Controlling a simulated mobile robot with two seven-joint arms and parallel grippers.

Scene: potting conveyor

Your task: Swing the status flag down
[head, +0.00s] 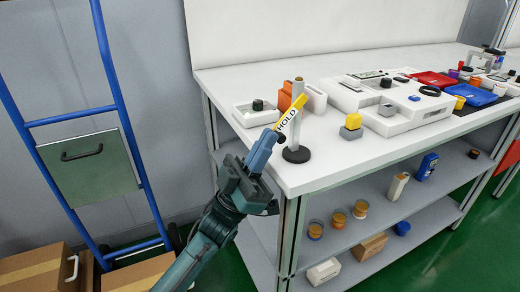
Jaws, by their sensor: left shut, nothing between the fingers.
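The status flag (290,114) is a yellow and white plate marked HOLD. It is tilted, its upper end to the right, in front of a grey post (296,91). The post stands on a round black base (296,154) at the table's near left corner. My left gripper (272,138) is shut and empty, its tips at the lower left end of the flag. I cannot tell whether they touch it. The tips partly cover what lies behind them. My right gripper is not in view.
The white table (352,160) has white trays (254,114), an orange item (285,97) and a yellow-topped block (352,125) near the post. Jars and boxes stand on the shelf below (335,235). A blue hand truck (72,118) stands at left.

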